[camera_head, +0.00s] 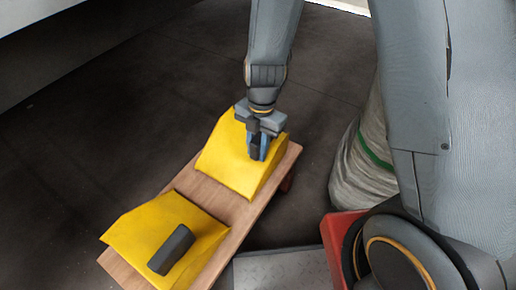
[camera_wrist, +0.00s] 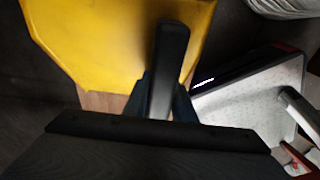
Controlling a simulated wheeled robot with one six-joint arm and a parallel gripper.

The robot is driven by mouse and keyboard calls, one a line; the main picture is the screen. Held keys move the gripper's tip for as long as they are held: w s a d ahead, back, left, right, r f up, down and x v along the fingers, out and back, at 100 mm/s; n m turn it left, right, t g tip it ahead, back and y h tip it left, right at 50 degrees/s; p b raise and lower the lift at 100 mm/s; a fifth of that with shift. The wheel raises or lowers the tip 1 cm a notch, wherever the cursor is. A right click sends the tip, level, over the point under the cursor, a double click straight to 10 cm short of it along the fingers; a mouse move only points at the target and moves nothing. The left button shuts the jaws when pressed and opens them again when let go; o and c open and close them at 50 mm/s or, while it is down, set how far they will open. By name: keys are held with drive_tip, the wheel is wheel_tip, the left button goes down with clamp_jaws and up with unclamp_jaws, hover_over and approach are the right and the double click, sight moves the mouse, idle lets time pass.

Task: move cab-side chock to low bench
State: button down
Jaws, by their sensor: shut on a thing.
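Two yellow wedge chocks sit on a low wooden bench (camera_head: 213,206) in the head view. The near chock (camera_head: 140,232) has a dark handle (camera_head: 171,249) on its face, and nothing holds it. My gripper (camera_head: 258,150) is at the far chock (camera_head: 226,165), shut on its handle, which the jaws mostly hide in that view. In the wrist view the far chock (camera_wrist: 120,40) shows with its dark handle (camera_wrist: 170,65) between my fingers (camera_wrist: 163,103). The far chock appears to rest on the bench. I cannot tell which chock is the cab-side one.
A pale sack (camera_head: 360,172) with a green stripe stands right of the bench. A grey metal surface (camera_head: 280,270) lies at the bottom, beside the bench. Dark floor (camera_head: 90,130) is clear to the left. A large pale body overhangs the top left.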

drive_tip(key=shift+f, duration=0.1)
drive_tip(key=c, duration=1.5)
unclamp_jaws()
drive_tip(key=r+p, duration=0.1)
drive_tip(key=r, duration=0.3)
drive_tip(key=r+p, duration=0.1)
drive_tip(key=r, duration=0.3)
drive_tip(key=w+r+p, duration=0.1)
drive_tip(key=r+p, duration=0.1)
drive_tip(key=r, duration=0.2)
drive_tip(key=shift+d+r, duration=0.1)
drive_tip(key=shift+d, duration=0.3)
drive_tip(key=shift+s+a+r+m, duration=0.15)
drive_tip(key=shift+r+m, duration=0.15)
drive_tip(key=shift+s+a+r+m+t, duration=0.2)
drive_tip(key=shift+s+a+r+m, duration=0.35)
drive_tip(key=shift+s+r+m, duration=2.4)
drive_tip(key=shift+s+a+r+m+t, duration=0.2)
drive_tip(key=shift+s+a+r+m, duration=0.4)
drive_tip(key=shift+s+m, duration=2.6)
drive_tip(key=shift+s+a+r+m+t, duration=0.4)
drive_tip(key=shift+s+r+m, duration=1.25)
drive_tip(key=shift+m, duration=3.1)
